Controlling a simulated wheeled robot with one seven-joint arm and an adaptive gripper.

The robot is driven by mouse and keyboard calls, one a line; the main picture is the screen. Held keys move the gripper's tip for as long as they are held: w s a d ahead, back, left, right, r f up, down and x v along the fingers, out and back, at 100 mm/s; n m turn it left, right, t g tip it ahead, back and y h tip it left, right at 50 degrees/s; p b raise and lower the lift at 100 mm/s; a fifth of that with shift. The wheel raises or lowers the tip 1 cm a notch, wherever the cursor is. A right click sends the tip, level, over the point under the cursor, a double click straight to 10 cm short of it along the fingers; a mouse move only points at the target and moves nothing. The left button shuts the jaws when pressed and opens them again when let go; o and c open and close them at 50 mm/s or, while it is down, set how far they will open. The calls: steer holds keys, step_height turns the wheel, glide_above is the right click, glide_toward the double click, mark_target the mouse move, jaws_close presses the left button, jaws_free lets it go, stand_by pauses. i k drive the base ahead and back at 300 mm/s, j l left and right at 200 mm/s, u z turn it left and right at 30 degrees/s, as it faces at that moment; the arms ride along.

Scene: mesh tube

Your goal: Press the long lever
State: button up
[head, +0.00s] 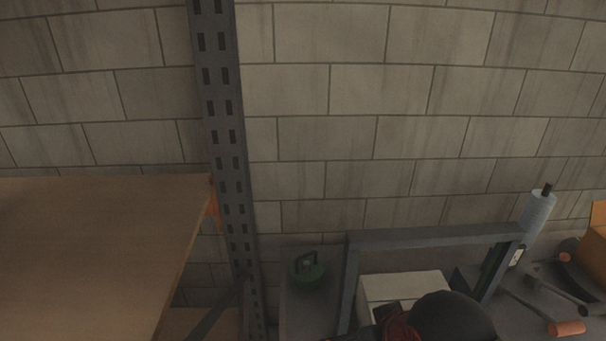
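I cannot pick out a long lever for certain in the head view. A long thin dark rod with an orange grip (567,328) lies on the grey bench at the lower right; I cannot tell whether it is a lever or a loose tool. My gripper is not in view. A dark rounded shape (452,316) with a red part beside it is cut off by the bottom edge, and I cannot tell what it is.
A wooden shelf (90,245) fills the lower left beside a slotted grey upright (222,120). A grey frame (435,238) stands on the bench around a whitish box (405,286). A green round object (308,271), a pale roll (537,212) and an orange box (598,235) are nearby.

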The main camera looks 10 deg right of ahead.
mark_target(556, 328)
steer(key=z, duration=0.85)
steer(key=k+l, duration=0.05)
